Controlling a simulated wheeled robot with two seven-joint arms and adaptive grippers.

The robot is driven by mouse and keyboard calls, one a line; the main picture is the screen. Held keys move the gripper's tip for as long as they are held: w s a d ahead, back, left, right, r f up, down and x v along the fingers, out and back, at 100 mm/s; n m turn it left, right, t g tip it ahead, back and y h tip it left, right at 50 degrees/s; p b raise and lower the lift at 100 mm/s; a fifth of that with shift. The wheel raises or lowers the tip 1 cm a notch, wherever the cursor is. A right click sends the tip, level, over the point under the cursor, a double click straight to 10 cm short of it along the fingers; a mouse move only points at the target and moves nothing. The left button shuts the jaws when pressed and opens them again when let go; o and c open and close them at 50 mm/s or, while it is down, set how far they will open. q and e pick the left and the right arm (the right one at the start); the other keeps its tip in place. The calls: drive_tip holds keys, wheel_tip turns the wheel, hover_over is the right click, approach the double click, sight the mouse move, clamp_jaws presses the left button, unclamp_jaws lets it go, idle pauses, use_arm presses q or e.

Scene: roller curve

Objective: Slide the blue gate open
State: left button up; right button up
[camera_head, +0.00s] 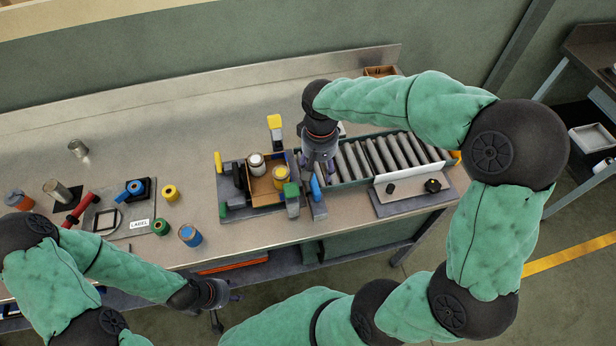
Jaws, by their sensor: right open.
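The blue gate (315,187) is a small upright blue piece at the near edge of the roller conveyor's left end, just right of a green-topped block (291,191). My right gripper (317,168) points down right above and behind the blue gate, by the first rollers. Its fingers are open, and whether they touch the gate is hard to tell. The gate's lower part and track are partly hidden. My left gripper (232,296) hangs in front of the bench's near edge, away from the gate; its finger opening is too small to make out.
The roller conveyor (385,155) runs right from the gate. A cardboard box (262,190) with two cans stands left of it, near yellow-topped posts (275,122). A label board (125,222) and several coloured spools lie at left. The back middle of the bench is clear.

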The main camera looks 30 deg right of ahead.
sight(318, 188)
drive_tip(key=shift+s+f, duration=0.15)
drive_tip(key=shift+f, duration=0.2)
wheel_tip(318, 188, down, 10)
drive_tip(key=shift+s+r+b, duration=0.1)
drive_tip(key=shift+b, duration=0.95)
clamp_jaws()
